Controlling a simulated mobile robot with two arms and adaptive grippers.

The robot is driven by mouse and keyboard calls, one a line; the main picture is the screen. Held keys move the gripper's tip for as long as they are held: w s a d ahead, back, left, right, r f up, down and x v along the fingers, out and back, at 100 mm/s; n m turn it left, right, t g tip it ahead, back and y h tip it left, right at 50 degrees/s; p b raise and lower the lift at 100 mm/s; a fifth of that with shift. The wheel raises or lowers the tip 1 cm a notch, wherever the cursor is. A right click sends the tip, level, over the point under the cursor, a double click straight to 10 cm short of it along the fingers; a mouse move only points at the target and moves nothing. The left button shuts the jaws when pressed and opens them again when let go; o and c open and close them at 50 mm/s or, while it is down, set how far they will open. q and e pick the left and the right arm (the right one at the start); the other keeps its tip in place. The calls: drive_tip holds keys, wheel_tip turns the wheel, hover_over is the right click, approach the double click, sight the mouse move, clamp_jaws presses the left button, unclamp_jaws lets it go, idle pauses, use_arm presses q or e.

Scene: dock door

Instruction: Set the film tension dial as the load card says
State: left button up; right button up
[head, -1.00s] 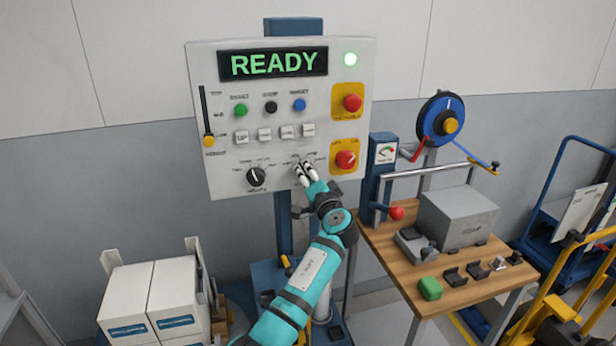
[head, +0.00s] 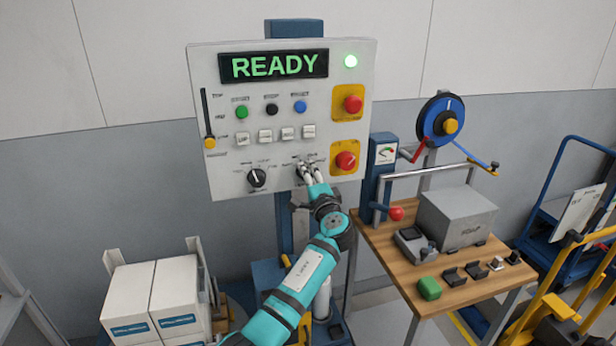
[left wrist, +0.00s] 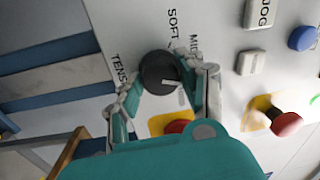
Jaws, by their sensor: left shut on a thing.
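The tension dial (left wrist: 159,72) is a dark round knob with a pale pointer mark in the left wrist view. The mark runs from near its middle toward the lower right edge. The printed words SOFT, MID and part of TENSION stand around it. My left gripper (left wrist: 168,82) is shut on this dial, one finger on each side. In the head view my left gripper (head: 308,172) is at the lower right of the white control panel (head: 225,183) and hides the dial. I cannot make out a readable load card. My right gripper is not in view.
A second black dial (head: 257,178) is left of my gripper. A red knob on a yellow plate (head: 346,160) is close on the right. A wooden bench (head: 400,262) stands right.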

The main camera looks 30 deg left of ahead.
use_arm(q)
drive_tip(key=shift+r, duration=0.1)
drive_tip(key=o, duration=1.2)
drive_tip(key=v, duration=1.2)
drive_tip(key=shift+w, duration=0.1)
